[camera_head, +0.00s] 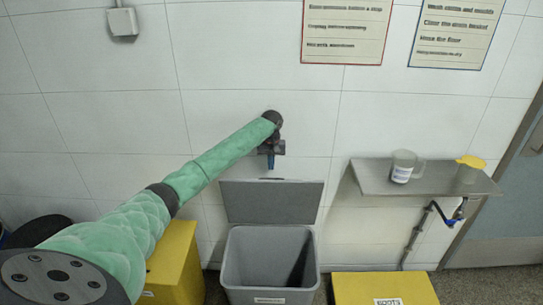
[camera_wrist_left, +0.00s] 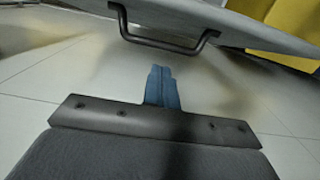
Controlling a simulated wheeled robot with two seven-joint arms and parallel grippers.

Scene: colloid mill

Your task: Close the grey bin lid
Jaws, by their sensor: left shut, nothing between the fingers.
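The grey bin (camera_head: 232,262) stands on the floor near the wall. Its lid (camera_head: 272,201) is open and stands up at the bin's back, close to the wall. My left gripper (camera_head: 270,160), on the green-sleeved arm, points down just above the lid's top edge. Its blue fingers (camera_wrist_left: 162,88) are shut and empty in the left wrist view. That view also shows a dark handle (camera_wrist_left: 165,43) on a grey panel, apparently the lid, apart from the fingers. Whether the fingers are behind the lid is hard to tell. My right gripper is not in view.
A yellow bin (camera_head: 175,258) stands left of the grey bin, partly behind my arm. Another yellow bin (camera_head: 384,290) stands at its right. A wall shelf (camera_head: 430,181) at the right holds a mug (camera_head: 403,167) and a yellow-topped jug (camera_head: 468,170).

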